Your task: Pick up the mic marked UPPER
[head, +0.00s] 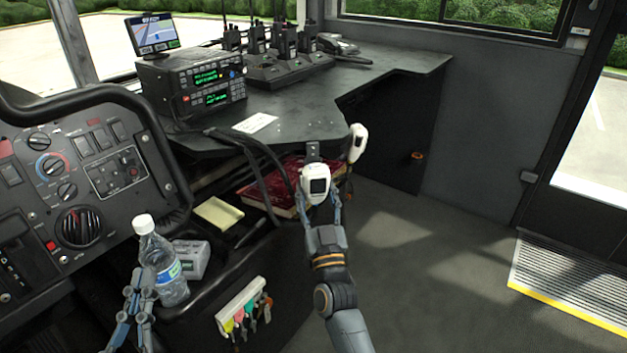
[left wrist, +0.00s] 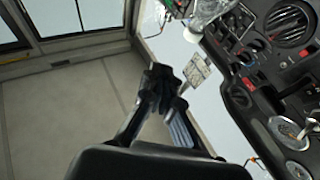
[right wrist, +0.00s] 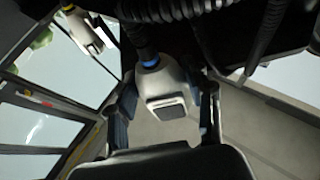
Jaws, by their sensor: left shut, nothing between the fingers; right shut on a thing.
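Two white hand mics show in the head view. The nearer mic (head: 315,181), with a dark square on its face, is between the fingers of my right gripper (head: 319,198), which is shut on it. In the right wrist view this mic (right wrist: 163,85) sits between both fingers, with a blue ring and dark cord at its end. The other mic (head: 357,141) is just beyond, to the right, and also shows in the right wrist view (right wrist: 84,36). I cannot read UPPER on either. My left gripper (head: 138,292) is shut and empty beside the water bottle; its fingertips meet in the left wrist view (left wrist: 166,82).
The water bottle (head: 163,262) stands by a grey box (head: 190,258) on the console. A radio unit (head: 200,83) with a small screen (head: 152,34) sits on the black desk (head: 300,100). Dark cords hang near the mics. A red book (head: 275,187) lies below. The floor right is clear.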

